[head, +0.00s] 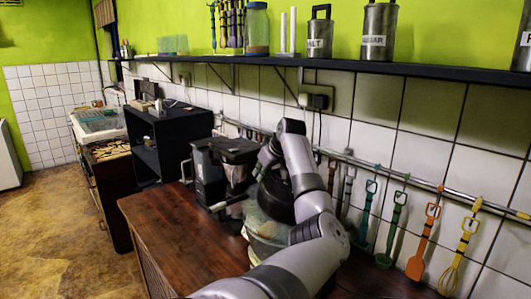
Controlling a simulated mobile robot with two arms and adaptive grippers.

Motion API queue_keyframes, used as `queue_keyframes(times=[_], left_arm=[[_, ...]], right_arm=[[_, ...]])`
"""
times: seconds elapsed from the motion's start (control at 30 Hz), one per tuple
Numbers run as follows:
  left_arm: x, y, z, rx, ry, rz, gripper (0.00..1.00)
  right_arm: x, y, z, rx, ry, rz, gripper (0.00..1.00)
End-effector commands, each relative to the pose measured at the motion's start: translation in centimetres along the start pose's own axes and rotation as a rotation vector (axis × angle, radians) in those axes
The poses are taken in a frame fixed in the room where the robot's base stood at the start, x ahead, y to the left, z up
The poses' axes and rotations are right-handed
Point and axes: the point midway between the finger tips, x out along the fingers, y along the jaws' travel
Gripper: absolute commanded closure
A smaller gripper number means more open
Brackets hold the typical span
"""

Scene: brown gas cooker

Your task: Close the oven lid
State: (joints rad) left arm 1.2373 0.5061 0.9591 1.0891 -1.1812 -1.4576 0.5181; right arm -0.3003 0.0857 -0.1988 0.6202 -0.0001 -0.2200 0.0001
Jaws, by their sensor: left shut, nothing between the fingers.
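I cannot make out the oven lid or a clear cooker front in the head view. My left arm rises from the bottom of the picture over the brown wooden counter top (178,232) and bends down towards the left. My left gripper (238,184) is dark and small among dark appliances, so its fingers are hard to pick out. It is shut, with nothing seen in it. My right gripper is not in view.
A dark appliance (207,172) stands on the counter beside my arm. A black open shelf unit (168,143) stands beyond it. Colourful utensils, including an orange spatula (423,244), hang from a wall rail. A dark wall shelf (420,70) runs above. The brown floor (45,225) at left is clear.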

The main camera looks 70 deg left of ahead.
Motion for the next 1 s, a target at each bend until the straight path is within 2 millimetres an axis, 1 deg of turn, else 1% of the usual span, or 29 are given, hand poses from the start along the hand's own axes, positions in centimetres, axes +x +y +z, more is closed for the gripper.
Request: queue_keyframes(times=[0.1, 0.2, 0.4, 0.5, 0.67, 0.93, 0.97, 1.0], left_arm=[[1.7, -0.1, 1.1, -0.001, -0.073, -0.004, 1.00], [2.9, -0.2, 2.0, -0.003, -0.121, -0.006, 1.00], [2.8, -0.1, 2.0, -0.003, -0.116, -0.004, 1.00], [2.8, -0.1, 2.0, -0.003, -0.115, -0.004, 1.00], [2.2, -0.2, 1.3, -0.003, -0.114, -0.004, 1.00], [-0.2, -0.7, -1.7, 0.000, -0.116, -0.002, 1.00], [-0.3, -0.7, -1.4, 0.000, -0.116, 0.001, 1.00], [-0.9, -0.6, -1.2, -0.001, -0.115, 0.003, 1.00]], right_arm=[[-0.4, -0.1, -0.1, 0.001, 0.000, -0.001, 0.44], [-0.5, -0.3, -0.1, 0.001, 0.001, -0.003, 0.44], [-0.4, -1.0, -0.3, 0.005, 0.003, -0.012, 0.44], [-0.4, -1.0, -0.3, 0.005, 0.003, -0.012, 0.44], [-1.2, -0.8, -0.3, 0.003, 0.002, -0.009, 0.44], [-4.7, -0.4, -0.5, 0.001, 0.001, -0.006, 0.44], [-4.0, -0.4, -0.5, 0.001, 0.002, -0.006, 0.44], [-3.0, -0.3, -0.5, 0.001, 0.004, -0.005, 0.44]])
